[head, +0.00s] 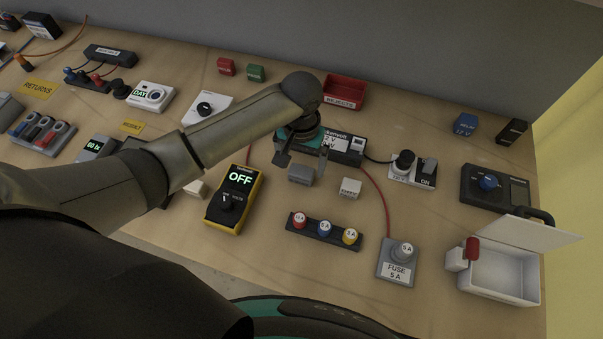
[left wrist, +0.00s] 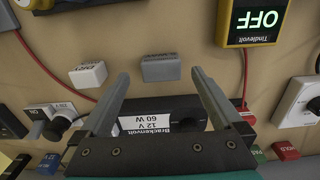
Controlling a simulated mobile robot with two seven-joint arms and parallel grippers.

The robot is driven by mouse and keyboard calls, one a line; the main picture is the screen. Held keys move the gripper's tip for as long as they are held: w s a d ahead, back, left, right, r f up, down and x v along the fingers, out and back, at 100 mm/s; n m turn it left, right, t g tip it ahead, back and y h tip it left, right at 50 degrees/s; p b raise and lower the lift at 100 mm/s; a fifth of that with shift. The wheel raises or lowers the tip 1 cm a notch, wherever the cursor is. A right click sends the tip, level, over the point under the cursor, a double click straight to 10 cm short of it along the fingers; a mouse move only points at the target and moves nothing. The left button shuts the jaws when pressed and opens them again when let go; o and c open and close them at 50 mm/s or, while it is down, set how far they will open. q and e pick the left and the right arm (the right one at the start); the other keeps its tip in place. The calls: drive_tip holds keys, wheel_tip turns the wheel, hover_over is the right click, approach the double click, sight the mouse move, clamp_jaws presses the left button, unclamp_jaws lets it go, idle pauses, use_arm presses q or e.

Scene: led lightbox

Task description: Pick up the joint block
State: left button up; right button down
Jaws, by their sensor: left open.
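A small grey block (head: 301,175), which looks like the joint block, sits on the wooden bench in front of the black power supply. No label on it is readable. My left gripper (head: 303,163) is open over it, fingers pointing down. In the left wrist view the grey block (left wrist: 161,68) lies between and just past the two fingertips (left wrist: 160,75), apart from both. A white labelled block (head: 349,188) sits just to its right; it also shows in the left wrist view (left wrist: 88,75). My right gripper is not in view.
The black power supply (head: 345,148) stands behind the block. A yellow meter reading OFF (head: 234,200) is to the left, a fuse rack (head: 324,233) in front. A red cable (head: 384,200) runs to the fuse holder (head: 397,262). An open white box (head: 498,275) is at right.

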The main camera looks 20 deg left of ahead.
sight(301, 171)
use_arm(q)
drive_tip(key=shift+w+f+b, duration=0.2)
drive_tip(key=shift+f, duration=1.15)
drive_tip(key=shift+w+f+b, duration=0.15)
drive_tip(key=shift+f+b, duration=0.05)
drive_tip(key=shift+f, duration=1.15)
drive_tip(key=shift+c, duration=0.2)
drive_tip(key=c, duration=1.3)
drive_tip(key=shift+o, duration=0.2)
drive_tip(key=shift+r, duration=0.15)
wheel_tip(301, 171, up, 20)
drive_tip(key=p, duration=0.2)
drive_tip(key=shift+p, duration=0.4)
